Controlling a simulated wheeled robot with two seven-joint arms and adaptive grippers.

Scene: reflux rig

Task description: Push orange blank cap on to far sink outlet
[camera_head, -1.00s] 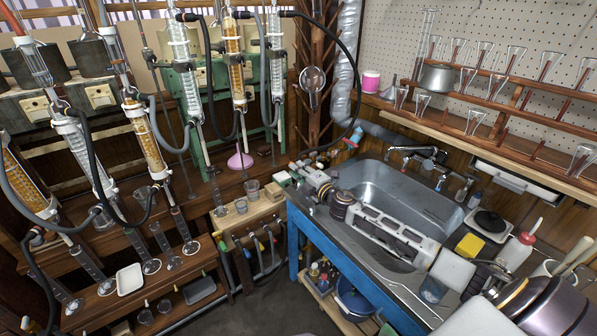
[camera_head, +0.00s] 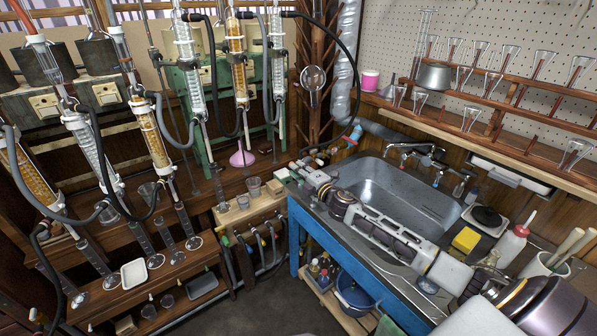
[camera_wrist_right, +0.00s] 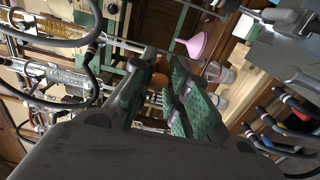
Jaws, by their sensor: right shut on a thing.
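My right gripper (camera_head: 303,172) reaches in from the lower right across the sink, with its tips beyond the sink's left end. In the right wrist view its green-padded fingers (camera_wrist_right: 168,85) are shut on a small orange piece, which I take for the orange blank cap (camera_wrist_right: 160,79); the fingers hide part of it. I cannot make the cap out in the head view. Small outlet fittings (camera_head: 312,156) lie close to the fingertips at the sink's far left corner. I cannot tell which is the far outlet, or whether the cap touches it. My left gripper is not in view.
The metal sink (camera_head: 380,185) lies beneath my right arm, with taps (camera_head: 415,152) behind it. A wooden block with beakers (camera_head: 253,187) and coloured hose ends stands left of the gripper. Glass condensers (camera_head: 188,75) and hoses fill the left. A pink funnel (camera_wrist_right: 197,43) stands near the fingers.

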